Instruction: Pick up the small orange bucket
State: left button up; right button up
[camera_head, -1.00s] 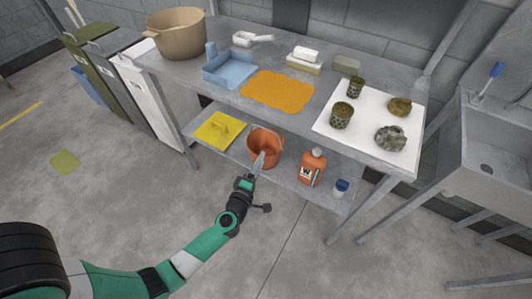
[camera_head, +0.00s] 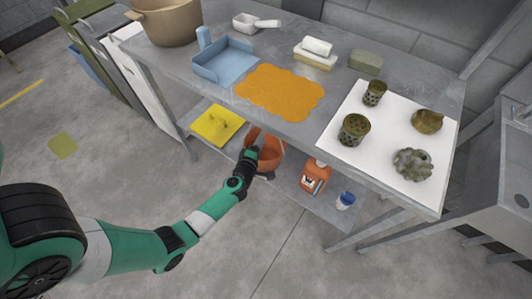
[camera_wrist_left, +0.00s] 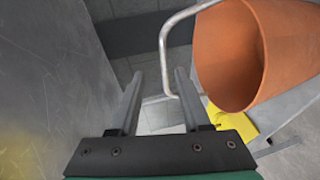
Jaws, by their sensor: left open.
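The small orange bucket (camera_head: 270,152) stands on the lower shelf, partly hidden by my left arm and the tabletop. In the left wrist view the bucket (camera_wrist_left: 228,55) fills the upper right. Its grey wire handle (camera_wrist_left: 163,55) hangs down between my two fingers as seen there. My left gripper (camera_wrist_left: 157,88) is open, with a finger on each side of the handle's end; I cannot tell whether either touches it. In the head view the left gripper (camera_head: 251,150) is at the bucket's left side, its fingertips hard to make out. My right gripper is not in view.
On the lower shelf a yellow dustpan-like piece (camera_head: 217,124) lies left of the bucket. An orange bottle (camera_head: 315,177) and a blue-capped jar (camera_head: 345,200) stand to the right. The tabletop (camera_head: 200,85) overhangs the shelf. The floor in front is clear.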

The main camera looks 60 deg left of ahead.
pick_arm(q)
jog(key=b+x, duration=0.2)
jog(key=x, duration=0.1)
jog(key=b+x, duration=0.1)
jog(key=x, duration=0.1)
jog(key=shift+s+a+f, duration=0.2)
jog(key=shift+a+f, duration=0.2)
jog(key=shift+f, duration=0.05)
jog(key=shift+w+a, duration=0.2)
jog(key=shift+d+r, duration=0.1)
grip_shut()
dwell(0.8)
